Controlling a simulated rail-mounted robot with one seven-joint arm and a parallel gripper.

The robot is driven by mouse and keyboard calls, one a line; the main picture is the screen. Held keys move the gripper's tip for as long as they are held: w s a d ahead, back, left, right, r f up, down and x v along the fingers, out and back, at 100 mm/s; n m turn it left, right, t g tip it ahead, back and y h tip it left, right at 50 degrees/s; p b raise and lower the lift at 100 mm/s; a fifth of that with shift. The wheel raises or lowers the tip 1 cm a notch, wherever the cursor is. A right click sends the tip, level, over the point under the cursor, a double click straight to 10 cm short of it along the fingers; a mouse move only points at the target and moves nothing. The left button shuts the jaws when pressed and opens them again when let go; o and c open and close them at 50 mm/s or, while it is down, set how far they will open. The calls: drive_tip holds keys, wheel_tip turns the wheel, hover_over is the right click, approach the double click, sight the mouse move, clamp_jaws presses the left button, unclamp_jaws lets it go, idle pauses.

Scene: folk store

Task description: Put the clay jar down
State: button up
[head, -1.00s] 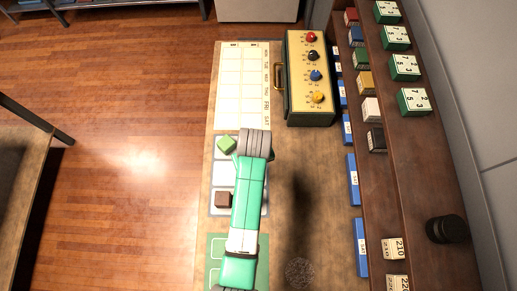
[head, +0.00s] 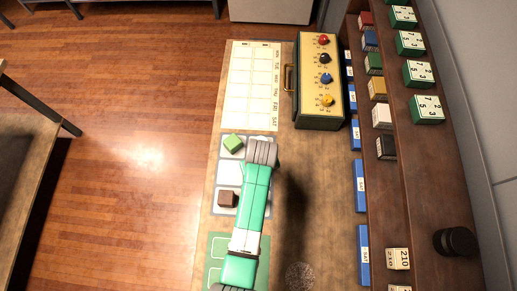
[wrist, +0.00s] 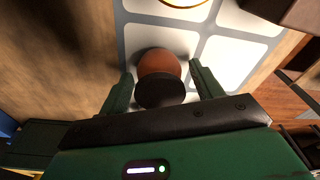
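The clay jar (wrist: 160,66) shows in the wrist view, with a round orange-brown body and a dark top. It is between the two fingers of my gripper (wrist: 161,68), over a white square of a grey-bordered grid (wrist: 194,52). Narrow gaps show between the jar and both fingers, so my gripper looks open around it. Whether the jar's base touches the square is hard to tell. In the head view my arm hides the jar and the fingertips.
A calendar sheet (head: 252,85) and a box with coloured knobs (head: 321,85) lie beyond. Blue boxes (head: 360,186) line the shelf on the right. The bench right of my arm looks mostly clear.

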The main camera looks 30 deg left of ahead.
wheel_tip(320, 180, up, 12)
drive_tip(key=s+d+p, duration=0.1)
drive_tip(key=shift+r+p, duration=0.15)
drive_tip(key=shift+p, duration=0.25)
